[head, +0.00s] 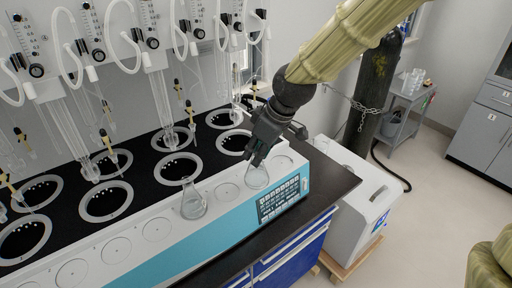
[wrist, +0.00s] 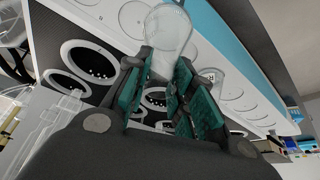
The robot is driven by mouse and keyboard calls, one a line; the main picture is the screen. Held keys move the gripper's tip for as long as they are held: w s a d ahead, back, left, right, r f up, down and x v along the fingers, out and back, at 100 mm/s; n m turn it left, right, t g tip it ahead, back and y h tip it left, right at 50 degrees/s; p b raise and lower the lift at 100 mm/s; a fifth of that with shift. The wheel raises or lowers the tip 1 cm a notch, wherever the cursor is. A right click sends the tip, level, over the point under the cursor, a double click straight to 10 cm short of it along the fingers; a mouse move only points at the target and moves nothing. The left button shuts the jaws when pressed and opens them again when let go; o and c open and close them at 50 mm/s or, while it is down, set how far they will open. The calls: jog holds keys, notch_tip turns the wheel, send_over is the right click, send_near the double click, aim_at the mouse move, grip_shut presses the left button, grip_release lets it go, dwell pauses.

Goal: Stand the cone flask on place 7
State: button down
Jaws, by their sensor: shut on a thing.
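My gripper (head: 257,160) is shut on the neck of a clear cone flask (head: 257,177), above the right part of the distiller's white front ledge. I cannot tell whether the flask's base touches the ledge. In the wrist view the flask (wrist: 170,32) is between the green finger pads of my gripper (wrist: 166,78). The ledge has a row of round marked places, such as one bare circle (head: 157,229) and another further left (head: 115,250). No place numbers are legible, so I cannot tell which is place 7.
A second clear flask (head: 193,205) stands on the ledge left of my gripper. Behind are black wells with pale rings (head: 176,168) and glass tubes hanging above. A control panel (head: 279,200) is on the blue front. A gas cylinder (head: 373,90) stands behind right.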

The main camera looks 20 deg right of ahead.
jog(key=shift+w+d+f+p, duration=0.25)
jog(key=shift+w+f+p, duration=0.2)
jog(key=shift+w+f, duration=0.4)
jog(key=shift+w+d+f+p, duration=0.35)
jog(key=shift+w+f, duration=0.2)
jog(key=shift+w, duration=0.55)
jog(key=shift+w+d+f+p, duration=0.2)
jog(key=shift+w+f+p, duration=0.4)
jog(key=shift+w, duration=0.4)
jog(key=shift+f, duration=0.25)
jog(key=c, duration=1.2)
grip_release()
jog(key=b+v, duration=0.2)
jog(key=v, duration=1)
jog(key=shift+r, duration=0.15)
